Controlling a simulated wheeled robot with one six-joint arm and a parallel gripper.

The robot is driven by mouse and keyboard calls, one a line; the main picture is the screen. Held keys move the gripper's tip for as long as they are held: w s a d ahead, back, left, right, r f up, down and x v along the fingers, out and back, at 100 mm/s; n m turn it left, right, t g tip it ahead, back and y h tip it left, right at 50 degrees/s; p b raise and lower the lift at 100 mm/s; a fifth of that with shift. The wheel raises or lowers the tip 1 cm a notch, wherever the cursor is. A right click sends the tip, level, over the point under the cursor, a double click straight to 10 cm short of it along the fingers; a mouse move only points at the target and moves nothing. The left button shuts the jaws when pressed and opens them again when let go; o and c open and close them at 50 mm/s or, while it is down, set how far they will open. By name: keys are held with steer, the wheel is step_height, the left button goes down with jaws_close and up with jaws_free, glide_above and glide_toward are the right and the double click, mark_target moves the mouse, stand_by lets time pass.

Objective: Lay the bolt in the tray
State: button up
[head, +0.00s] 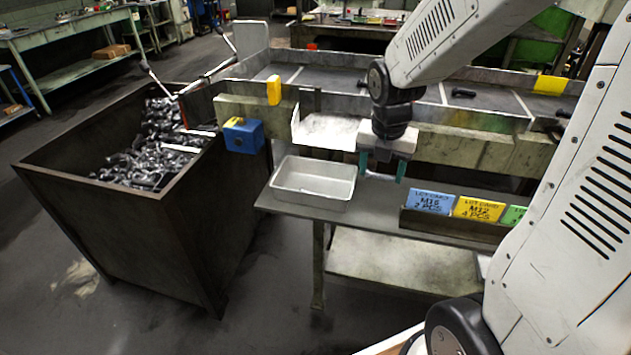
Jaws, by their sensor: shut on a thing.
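The tray (312,199) is a shallow pale metal pan with no bolt showing in it. It stands at the left end of the grey side table. My gripper (382,168), with teal fingertips, points down to the right of the tray and appears to be above the table. It is shut on the bolt, which is hardly visible between the fingers, so its pose cannot be told. Another dark bolt (463,92) lies on the conveyor channel behind.
A lot card holder (455,224) with blue, yellow and green cards stands right of my gripper. A large dark bin (190,230) of metal parts stands left. A pale chute (328,130) and blue box (243,135) are behind the tray. Table between tray and cards is clear.

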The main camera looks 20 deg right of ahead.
glide_above(318, 183)
steer(key=shift+s+d+f, duration=0.15)
steer(key=shift+s+f, duration=0.2)
steer(key=shift+f, duration=0.3)
steer(key=f, duration=0.3)
steer(key=shift+w+a, duration=0.25)
steer(key=shift+f, duration=0.3)
steer(key=shift+f, duration=0.15)
steer(key=shift+f, duration=0.45)
steer(key=o, duration=1.1)
